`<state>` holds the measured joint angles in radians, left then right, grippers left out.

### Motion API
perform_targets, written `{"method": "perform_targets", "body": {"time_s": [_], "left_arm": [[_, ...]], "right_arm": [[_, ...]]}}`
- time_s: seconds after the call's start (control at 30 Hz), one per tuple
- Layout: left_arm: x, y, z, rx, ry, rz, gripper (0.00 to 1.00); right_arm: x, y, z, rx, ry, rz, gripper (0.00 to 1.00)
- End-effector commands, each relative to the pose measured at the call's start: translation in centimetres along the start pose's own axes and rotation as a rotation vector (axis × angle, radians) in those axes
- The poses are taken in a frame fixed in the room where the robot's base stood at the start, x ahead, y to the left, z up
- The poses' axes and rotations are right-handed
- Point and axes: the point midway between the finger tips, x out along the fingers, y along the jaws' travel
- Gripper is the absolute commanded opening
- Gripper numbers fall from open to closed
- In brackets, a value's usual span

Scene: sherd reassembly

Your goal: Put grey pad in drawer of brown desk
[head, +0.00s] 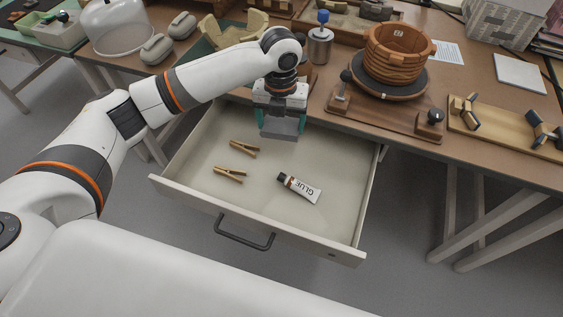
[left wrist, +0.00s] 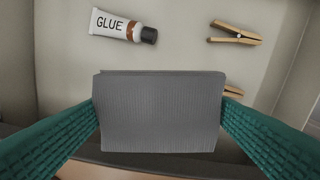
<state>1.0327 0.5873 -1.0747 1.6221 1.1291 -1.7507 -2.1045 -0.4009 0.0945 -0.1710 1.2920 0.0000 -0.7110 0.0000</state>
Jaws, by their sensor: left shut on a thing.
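The grey pad (head: 281,127) is held between the fingers of my left gripper (head: 283,112), over the back part of the open drawer (head: 210,195). In the left wrist view the pad (left wrist: 160,112) sits between the two teal fingers, with the drawer floor (left wrist: 75,50) behind it. The pad appears to be above the drawer floor; the exact height is hard to tell. The brown desk (head: 480,140) stands behind and above the drawer. My right gripper is not in view.
In the drawer lie a glue tube (head: 300,188) and two wooden clothespins (head: 244,148), (head: 229,174). A clay pot (head: 395,60) on a turntable and a wooden clamp board (head: 510,128) stand on the desk.

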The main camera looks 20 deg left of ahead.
Motion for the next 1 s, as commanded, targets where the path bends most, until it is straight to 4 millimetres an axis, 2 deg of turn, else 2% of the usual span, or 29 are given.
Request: {"method": "perform_targets", "body": {"time_s": [0.1, 0.23, 0.5, 0.67, 0.83, 1.0], "left_arm": [[1.1, 0.1, -0.2, 0.121, -0.002, 0.0, 0.55], [2.1, 0.1, -0.2, 0.183, -0.004, -0.001, 0.55], [6.8, 0.1, -0.2, 0.192, -0.005, -0.003, 0.55], [8.2, 0.1, -0.2, 0.191, -0.004, -0.002, 0.55], [10.7, 0.1, -0.1, 0.19, -0.005, -0.003, 0.55], [11.4, 0.1, -0.2, 0.191, -0.001, -0.002, 0.55]], "right_arm": [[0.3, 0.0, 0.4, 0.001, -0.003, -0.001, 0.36], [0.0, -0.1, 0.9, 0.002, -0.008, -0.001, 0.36], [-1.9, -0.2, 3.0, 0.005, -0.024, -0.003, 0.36], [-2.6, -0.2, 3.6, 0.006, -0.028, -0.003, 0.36], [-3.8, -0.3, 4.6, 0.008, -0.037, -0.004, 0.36], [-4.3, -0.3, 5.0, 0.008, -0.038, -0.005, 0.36]]}}
